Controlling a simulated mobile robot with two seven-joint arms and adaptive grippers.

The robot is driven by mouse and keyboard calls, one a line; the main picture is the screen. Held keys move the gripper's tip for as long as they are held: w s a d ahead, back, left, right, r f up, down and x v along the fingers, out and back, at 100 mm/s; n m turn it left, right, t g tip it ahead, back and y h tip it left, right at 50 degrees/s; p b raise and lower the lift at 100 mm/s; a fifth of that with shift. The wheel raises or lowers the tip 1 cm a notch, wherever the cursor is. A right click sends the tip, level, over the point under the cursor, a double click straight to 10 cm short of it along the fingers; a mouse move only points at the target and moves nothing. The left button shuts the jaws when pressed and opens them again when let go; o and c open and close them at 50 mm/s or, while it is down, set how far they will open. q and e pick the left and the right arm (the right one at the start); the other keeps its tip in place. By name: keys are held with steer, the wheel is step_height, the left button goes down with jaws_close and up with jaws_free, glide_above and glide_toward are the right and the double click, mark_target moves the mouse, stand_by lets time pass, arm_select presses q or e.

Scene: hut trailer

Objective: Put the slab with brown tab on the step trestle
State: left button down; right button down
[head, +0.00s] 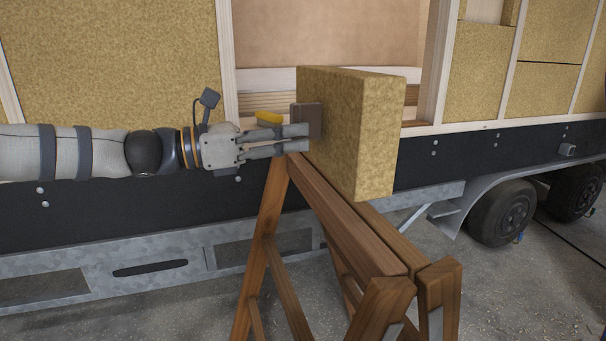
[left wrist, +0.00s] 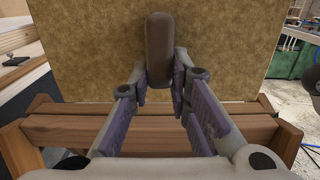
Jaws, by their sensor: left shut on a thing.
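The slab (head: 365,135) is a thick, yellow-brown fibrous block with a brown tab (head: 308,120) on its left face. My left gripper (head: 304,138) comes in level from the left and is shut on the tab. In the left wrist view the tab (left wrist: 159,50) stands between the fingers. The slab is upright over the wooden step trestle (head: 345,225), its lower part overlapping the trestle's top beams in the head view. The beams (left wrist: 65,130) also show below the slab in the left wrist view. I cannot tell whether slab and trestle touch. My right gripper is out of view.
The trailer wall with insulation panels (head: 110,55) and a framed opening (head: 350,35) stands close behind the trestle. A yellow object (head: 268,118) shows behind my gripper. Trailer wheels (head: 505,212) are at the right. Concrete floor (head: 530,290) is open at lower right.

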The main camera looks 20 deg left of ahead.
mark_target(314, 161)
arm_select(q)
steer(key=shift+w+f, duration=0.9)
steer(key=shift+f, duration=0.2)
steer(key=shift+w+f+b, duration=0.25)
steer(key=shift+f, duration=0.75)
steer(key=shift+w+f+b, duration=0.2)
steer(key=shift+f+b, duration=0.05)
steer(key=shift+f, duration=0.7)
steer(key=c, duration=1.5)
jaws_free()
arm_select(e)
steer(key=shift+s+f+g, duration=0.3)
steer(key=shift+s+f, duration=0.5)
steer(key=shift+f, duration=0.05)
